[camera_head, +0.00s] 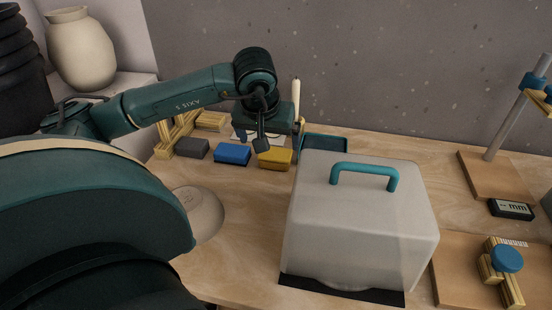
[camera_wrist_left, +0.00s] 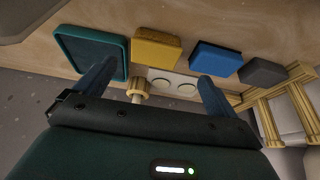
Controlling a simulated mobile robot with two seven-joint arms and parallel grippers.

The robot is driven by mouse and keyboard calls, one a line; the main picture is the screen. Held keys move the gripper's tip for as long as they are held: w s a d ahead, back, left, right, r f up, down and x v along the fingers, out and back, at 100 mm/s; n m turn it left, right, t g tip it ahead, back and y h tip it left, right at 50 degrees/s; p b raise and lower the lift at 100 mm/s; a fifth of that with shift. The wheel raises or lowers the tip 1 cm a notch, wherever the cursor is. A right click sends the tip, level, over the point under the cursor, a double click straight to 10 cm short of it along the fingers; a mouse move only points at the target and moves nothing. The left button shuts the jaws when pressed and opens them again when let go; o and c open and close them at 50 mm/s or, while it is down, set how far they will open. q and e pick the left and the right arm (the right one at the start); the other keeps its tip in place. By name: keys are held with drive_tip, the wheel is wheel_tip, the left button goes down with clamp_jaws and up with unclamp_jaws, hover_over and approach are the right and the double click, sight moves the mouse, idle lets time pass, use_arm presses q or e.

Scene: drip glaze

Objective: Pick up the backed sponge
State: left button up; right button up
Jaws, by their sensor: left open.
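Three small blocks lie in a row near the back of the table. The yellow block (camera_head: 276,158) looks like a sponge with a darker brown layer along one side in the left wrist view (camera_wrist_left: 155,49). A blue block (camera_head: 233,154) lies left of it, and a dark grey block (camera_head: 192,149) further left. I cannot tell for certain which is the backed sponge. My left gripper (camera_head: 261,144) is open and empty behind the yellow and blue blocks, apart from them. Its two fingers also show in the left wrist view (camera_wrist_left: 158,74). My right gripper is out of view.
A teal tray (camera_head: 325,143) lies right of the yellow block. A translucent cover with a teal handle (camera_head: 364,176) stands in front. A wooden frame (camera_head: 164,136) stands left. A rounded beige object (camera_head: 201,212) sits beside my arm. The wall is close behind.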

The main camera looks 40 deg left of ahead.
sight(275, 155)
use_arm(q)
drive_tip(key=shift+d+x, duration=0.2)
drive_tip(key=shift+x, duration=1.3)
drive_tip(key=shift+d+x, duration=0.2)
drive_tip(key=shift+x, duration=1.3)
drive_tip(key=shift+w, duration=0.15)
drive_tip(key=shift+c, duration=0.4)
drive_tip(key=c, duration=1)
drive_tip(key=shift+o, duration=0.2)
